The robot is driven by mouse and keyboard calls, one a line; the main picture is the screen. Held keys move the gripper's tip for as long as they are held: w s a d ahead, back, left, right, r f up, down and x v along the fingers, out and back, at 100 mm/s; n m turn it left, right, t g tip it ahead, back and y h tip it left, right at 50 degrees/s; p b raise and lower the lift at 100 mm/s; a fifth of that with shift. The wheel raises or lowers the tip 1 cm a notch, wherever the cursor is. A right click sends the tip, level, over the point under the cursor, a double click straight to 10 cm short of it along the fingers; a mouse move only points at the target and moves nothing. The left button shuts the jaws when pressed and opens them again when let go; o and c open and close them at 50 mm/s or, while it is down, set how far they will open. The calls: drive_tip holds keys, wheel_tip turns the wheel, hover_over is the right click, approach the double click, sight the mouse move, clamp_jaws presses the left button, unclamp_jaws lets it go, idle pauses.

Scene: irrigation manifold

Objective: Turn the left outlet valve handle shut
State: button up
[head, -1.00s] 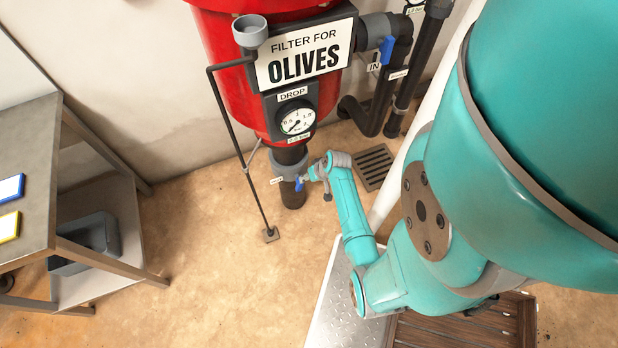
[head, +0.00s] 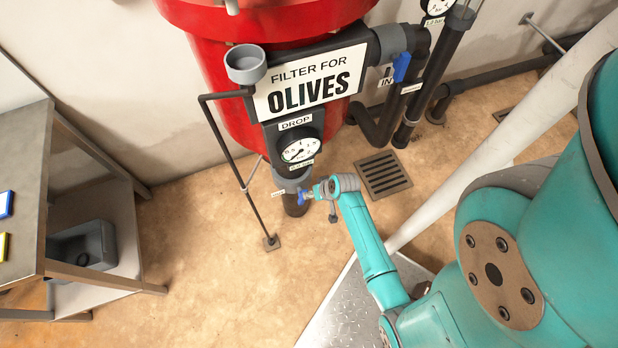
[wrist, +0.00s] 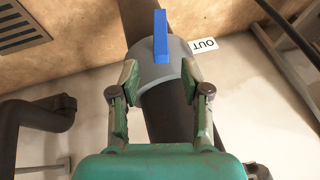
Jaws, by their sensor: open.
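The blue outlet valve handle (wrist: 161,36) shows in the wrist view as a flat bar lying lengthwise in the picture, over a grey collar (wrist: 160,77) on a dark pipe. An OUT label (wrist: 204,44) is beside it. My gripper (wrist: 161,72) is open, its fingertips on either side of the collar, near the handle's lower end. Nothing is held between the fingers. In the head view the handle (head: 304,197) is a small blue patch below the red filter, and my gripper (head: 313,191) is right at it. Contact cannot be told.
A thin dark drain pipe (head: 228,150) stands left of the outlet. A DROP gauge (head: 299,150) is above it. A blue inlet handle (head: 401,67) is at upper right. A floor grate (head: 383,175) is behind my wrist. A metal table (head: 30,200) stands at left.

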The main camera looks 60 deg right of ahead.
sight(302, 196)
drive_tip(key=x, duration=0.8)
drive_tip(key=shift+w+f, duration=0.2)
drive_tip(key=shift+f, duration=0.15)
clamp_jaws()
